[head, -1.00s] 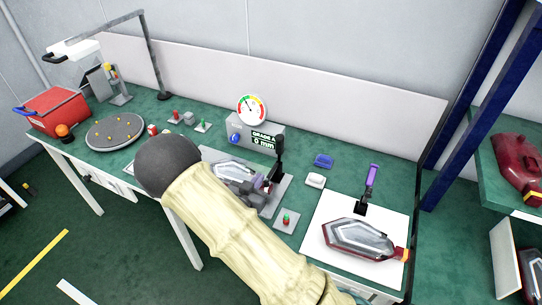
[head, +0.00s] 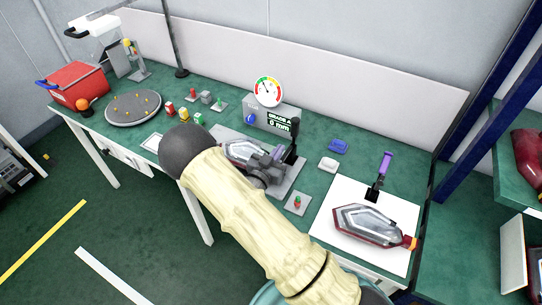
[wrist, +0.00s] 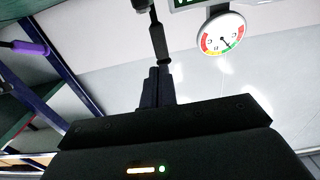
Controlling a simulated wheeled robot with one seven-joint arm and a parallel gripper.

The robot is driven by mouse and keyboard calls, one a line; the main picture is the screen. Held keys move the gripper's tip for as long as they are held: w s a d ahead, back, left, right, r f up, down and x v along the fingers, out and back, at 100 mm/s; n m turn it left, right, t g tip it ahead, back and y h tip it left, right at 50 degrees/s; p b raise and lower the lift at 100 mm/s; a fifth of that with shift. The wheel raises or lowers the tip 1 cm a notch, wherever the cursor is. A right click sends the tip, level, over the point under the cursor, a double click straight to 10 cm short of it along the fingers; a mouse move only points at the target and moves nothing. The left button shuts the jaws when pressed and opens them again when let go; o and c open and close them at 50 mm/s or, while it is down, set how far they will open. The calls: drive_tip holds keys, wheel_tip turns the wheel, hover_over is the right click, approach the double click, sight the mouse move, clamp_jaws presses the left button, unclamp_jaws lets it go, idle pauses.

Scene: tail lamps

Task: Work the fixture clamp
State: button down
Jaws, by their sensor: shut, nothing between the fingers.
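The fixture (head: 290,182) is a grey plate on the green bench in the head view, with a red and silver tail lamp (head: 238,151) lying on it. A dark upright lever (head: 293,138) stands at its right rear. Grey clamp parts (head: 262,166) sit beside the lamp, partly hidden by my cream arm. In the wrist view my gripper (wrist: 157,80) is shut and empty. A dark rod (wrist: 158,42) stands just beyond the fingertips; I cannot tell whether they touch it. My gripper is not clearly visible in the head view.
A dial gauge (head: 267,92) and a display box (head: 272,120) stand behind the fixture. A second lamp (head: 366,226) lies on a white mat (head: 335,200), near a purple-handled lever (head: 385,164). A red bin (head: 79,85) and round tray (head: 133,108) are at left.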

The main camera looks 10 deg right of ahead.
sight(293, 130)
drive_tip(key=p+x, duration=0.2)
drive_tip(key=x, duration=0.6)
drive_tip(key=shift+w+d, duration=0.15)
